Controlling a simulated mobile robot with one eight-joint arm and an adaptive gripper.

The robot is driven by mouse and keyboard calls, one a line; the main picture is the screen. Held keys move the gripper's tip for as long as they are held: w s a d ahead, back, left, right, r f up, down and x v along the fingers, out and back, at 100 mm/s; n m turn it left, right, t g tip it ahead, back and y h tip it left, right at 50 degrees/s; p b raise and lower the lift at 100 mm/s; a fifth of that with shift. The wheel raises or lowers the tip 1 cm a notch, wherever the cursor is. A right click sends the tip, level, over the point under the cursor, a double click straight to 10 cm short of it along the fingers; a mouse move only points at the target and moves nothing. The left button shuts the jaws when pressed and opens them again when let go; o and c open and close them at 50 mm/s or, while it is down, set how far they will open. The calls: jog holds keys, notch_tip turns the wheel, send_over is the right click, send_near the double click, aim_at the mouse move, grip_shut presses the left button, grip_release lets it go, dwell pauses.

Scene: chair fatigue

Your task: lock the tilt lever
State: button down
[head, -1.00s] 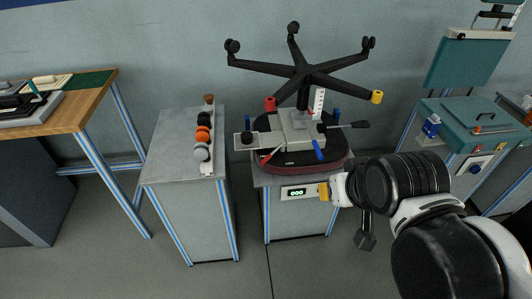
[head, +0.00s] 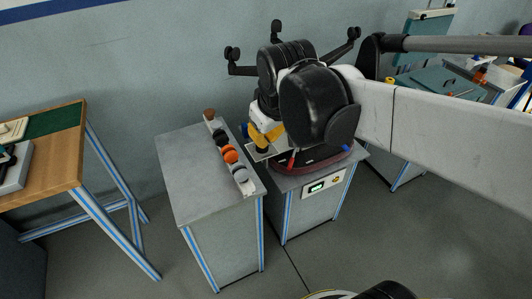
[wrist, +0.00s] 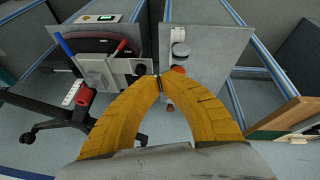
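An upside-down chair seat (head: 310,163) lies on the right-hand grey bench, its mechanism mostly hidden behind my arm in the head view. A red lever (head: 292,158) and a blue lever (head: 345,148) show there; the wrist view also shows the red lever (wrist: 118,49) and the blue lever (wrist: 64,46). I cannot tell which is the tilt lever. A metal plate with a black knob (wrist: 140,69) juts toward my gripper (wrist: 159,77). My yellow fingertips meet with nothing visible between them, beside that plate. In the head view my gripper (head: 263,140) is partly hidden.
A left grey bench (head: 185,175) carries a strip with several round pieces, including an orange one (head: 230,155). The chair's star base with casters (head: 232,53) rises behind my arm. A wooden table (head: 55,135) stands left. Floor between the table and bench is clear.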

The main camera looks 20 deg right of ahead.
aim_at(293, 156)
jog(key=w+d+f+n+g+p, duration=0.1)
jog(key=w+d+n+g, duration=0.15)
jog(key=w, duration=0.75)
jog(key=w+d+f+n+g+p, duration=0.1)
jog(key=w+d+f, duration=0.1)
jog(key=w+f, duration=0.2)
jog(key=w+d+f+n+g+h+p, duration=0.1)
jog(key=w+d+f+n+g, duration=0.1)
jog(key=f, duration=0.7)
jog(key=w+d+f+n+g+p, duration=0.1)
jog(key=w+d+f, duration=0.3)
jog(key=w+f, duration=0.3)
jog(key=shift+d+f, duration=0.15)
jog(key=shift+d, duration=0.1)
jog(key=shift+n, duration=0.25)
jog(key=f+b, duration=0.1)
jog(key=f, duration=0.2)
jog(key=s+d+f+b, duration=0.1)
jog(key=f, duration=0.2)
jog(key=f+b, duration=0.2)
jog(key=f, duration=0.2)
jog(key=shift+s+d, duration=0.25)
jog(key=shift+d, duration=0.1)
jog(key=shift+s+d+f+b, duration=0.2)
jog(key=shift+s+d+b, duration=0.45)
jog(key=shift+s+d, duration=0.7)
jog(key=shift+d, duration=0.15)
